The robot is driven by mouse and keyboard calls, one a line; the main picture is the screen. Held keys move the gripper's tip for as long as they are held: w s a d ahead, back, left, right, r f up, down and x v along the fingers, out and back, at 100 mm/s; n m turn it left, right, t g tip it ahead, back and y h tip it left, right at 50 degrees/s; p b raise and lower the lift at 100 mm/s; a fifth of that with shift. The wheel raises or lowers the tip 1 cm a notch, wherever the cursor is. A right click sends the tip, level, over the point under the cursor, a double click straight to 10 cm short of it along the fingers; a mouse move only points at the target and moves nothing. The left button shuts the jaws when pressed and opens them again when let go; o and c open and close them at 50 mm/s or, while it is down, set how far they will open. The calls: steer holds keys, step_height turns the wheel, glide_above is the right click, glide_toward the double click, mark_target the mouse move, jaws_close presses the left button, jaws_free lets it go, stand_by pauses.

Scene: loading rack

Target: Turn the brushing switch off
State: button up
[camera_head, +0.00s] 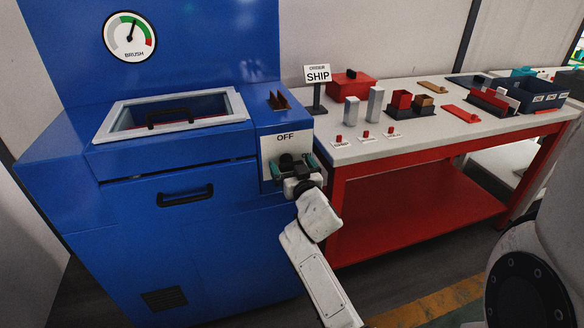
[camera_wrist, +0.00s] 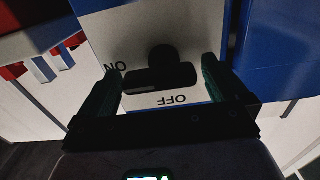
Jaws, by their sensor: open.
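The brushing switch is on a white plate (camera_head: 284,146) marked OFF at its top, on the front right of the blue machine (camera_head: 120,200). In the wrist view the plate appears upside down, with a black knob (camera_wrist: 160,80) in its middle. The knob's bar lies crosswise, its left end towards the ON mark (camera_wrist: 115,66); the OFF mark (camera_wrist: 172,101) is below it. My gripper (camera_head: 291,166) is open in front of the plate, with one finger on each side of the knob. Gaps show between fingers and knob. The gripper hides the knob in the head view.
A BRUSH gauge (camera_head: 131,37) is on the machine's upper panel, its needle pointing up and slightly right. An open-topped basin (camera_head: 170,112) and a drawer handle (camera_head: 185,195) are left of the switch. A red-framed table (camera_head: 450,140) with blocks and trays stands close on the right.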

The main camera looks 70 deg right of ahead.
steer(key=shift+c, duration=0.4)
steer(key=c, duration=0.8)
steer(key=shift+c, duration=0.2)
steer(key=shift+n, duration=0.4)
steer(key=n, duration=0.2)
steer(key=n+p, duration=0.1)
steer(key=shift+w+a+r+n, duration=0.1)
steer(key=shift+w+r+n, duration=0.1)
steer(key=shift+n, duration=0.2)
steer(key=n, duration=0.4)
steer(key=shift+a+n+p, duration=0.1)
steer(key=shift+n+p, duration=0.2)
steer(key=shift+p, duration=0.05)
steer(key=n+p, duration=0.1)
steer(key=n, duration=0.3)
steer(key=shift+w+f, duration=0.1)
steer(key=shift+w, duration=0.05)
steer(key=shift+a+f+n, duration=0.1)
steer(key=shift+a+n, duration=0.05)
steer(key=shift+n, duration=2.25)
steer(key=shift+w, duration=0.1)
